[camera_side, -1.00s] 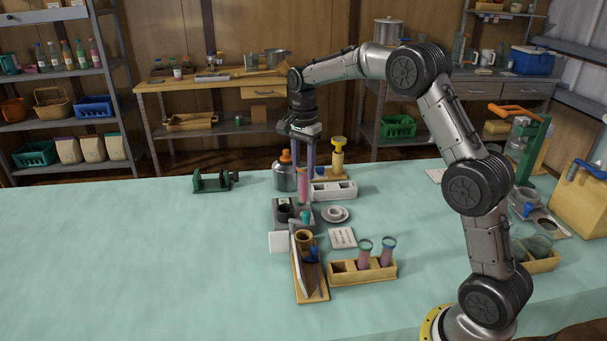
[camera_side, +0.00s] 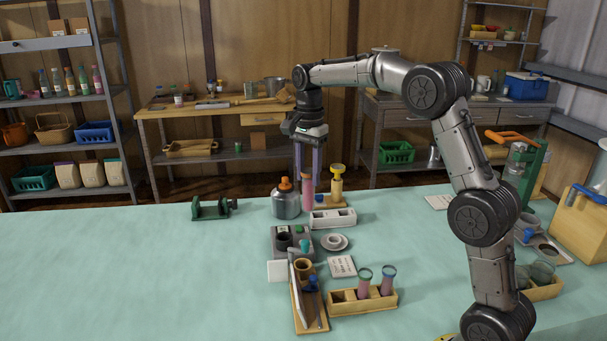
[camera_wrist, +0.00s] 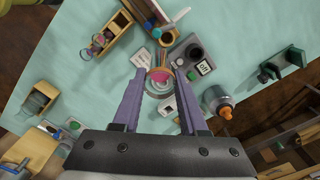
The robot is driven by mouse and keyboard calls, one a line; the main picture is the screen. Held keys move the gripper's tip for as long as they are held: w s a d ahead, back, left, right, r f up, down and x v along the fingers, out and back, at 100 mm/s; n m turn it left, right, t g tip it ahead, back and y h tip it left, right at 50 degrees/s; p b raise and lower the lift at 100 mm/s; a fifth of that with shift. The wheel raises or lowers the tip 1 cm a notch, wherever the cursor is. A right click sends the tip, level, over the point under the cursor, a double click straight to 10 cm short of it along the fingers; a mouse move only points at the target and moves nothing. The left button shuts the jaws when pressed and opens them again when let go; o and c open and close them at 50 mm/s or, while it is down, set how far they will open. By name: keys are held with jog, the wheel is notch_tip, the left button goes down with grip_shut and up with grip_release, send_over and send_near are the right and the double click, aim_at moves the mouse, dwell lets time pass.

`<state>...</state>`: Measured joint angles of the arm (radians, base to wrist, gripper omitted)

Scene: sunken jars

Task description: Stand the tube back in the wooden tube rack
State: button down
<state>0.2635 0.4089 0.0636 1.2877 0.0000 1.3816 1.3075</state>
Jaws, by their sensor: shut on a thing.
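My gripper (camera_side: 308,172) is shut on a tube (camera_side: 308,193) with pink contents and holds it upright near the back of the table. In the wrist view the tube (camera_wrist: 160,74) shows end-on between the two fingertips. The wooden tube rack (camera_side: 345,310) stands at the front of the table, to the right of and nearer than the gripper. Two tubes with pink contents stand in its middle and right places; its left place is empty. The rack (camera_wrist: 124,22) is at the upper left of the wrist view.
An orange-capped bottle (camera_side: 286,204) stands just left of the held tube, and a yellow-topped wooden piece (camera_side: 337,188) just right. A white block (camera_side: 333,219), a grey device (camera_side: 280,254), a saucer (camera_side: 334,246), a card (camera_side: 342,266) and a wooden board (camera_side: 310,325) lie nearer.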

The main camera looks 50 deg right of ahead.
jog(key=s+a, duration=0.3)
jog(key=s, duration=0.9)
notch_tip(320, 180, down, 23)
jog(key=shift+s+r, duration=0.15)
jog(key=shift+s, duration=0.05)
dwell(0.7)
jog(key=shift+a+f, duration=0.1)
jog(key=shift+f, duration=0.4)
dwell(0.6)
jog(key=shift+c, duration=1.8)
grip_release()
notch_tip(320, 180, up, 20)
jog(key=shift+f, duration=0.1)
